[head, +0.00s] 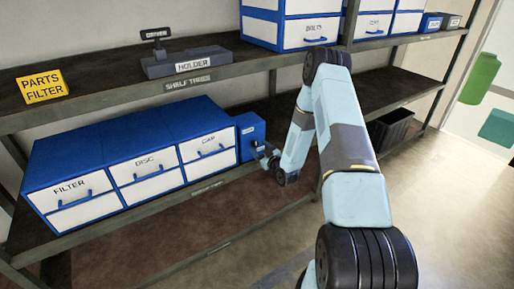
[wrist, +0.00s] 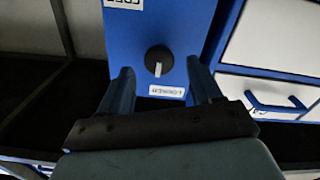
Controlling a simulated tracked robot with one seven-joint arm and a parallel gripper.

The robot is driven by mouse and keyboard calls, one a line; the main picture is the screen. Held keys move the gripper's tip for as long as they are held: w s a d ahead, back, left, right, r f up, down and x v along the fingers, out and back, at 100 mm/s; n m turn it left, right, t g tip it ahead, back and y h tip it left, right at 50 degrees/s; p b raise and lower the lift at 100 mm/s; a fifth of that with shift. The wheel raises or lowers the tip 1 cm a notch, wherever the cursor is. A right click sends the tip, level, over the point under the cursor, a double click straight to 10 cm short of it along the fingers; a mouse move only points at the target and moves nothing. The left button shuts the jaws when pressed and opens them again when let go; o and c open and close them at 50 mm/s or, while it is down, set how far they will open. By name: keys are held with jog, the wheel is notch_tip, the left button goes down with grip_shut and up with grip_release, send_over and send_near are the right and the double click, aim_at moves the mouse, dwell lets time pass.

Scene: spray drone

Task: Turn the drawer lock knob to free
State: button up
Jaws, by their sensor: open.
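In the wrist view a round black knob (wrist: 159,56) with a white pointer mark sits on the blue face of a lock box (wrist: 190,20). The mark points down the picture, towards a white label (wrist: 167,91) that appears upside down and seems to read LOCKED. Another label (wrist: 124,4), partly cut off, is at the upper left and seems to read FREE. My gripper (wrist: 158,70) is open, its fingers on either side of the knob in the picture; I cannot tell whether they touch it. In the head view my gripper (head: 264,152) is at the blue lock box (head: 249,126).
Blue drawer units with white fronts (head: 145,163), labelled FILTER, DISC and CAP, stand left of the lock box. A grey holder (head: 190,61) and a yellow PARTS FILTER sign (head: 41,86) are on the shelf above. A dark bin (head: 392,128) stands right.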

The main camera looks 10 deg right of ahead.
jog(key=shift+x, duration=1.15)
jog(key=shift+c, duration=0.2)
jog(key=c, duration=1)
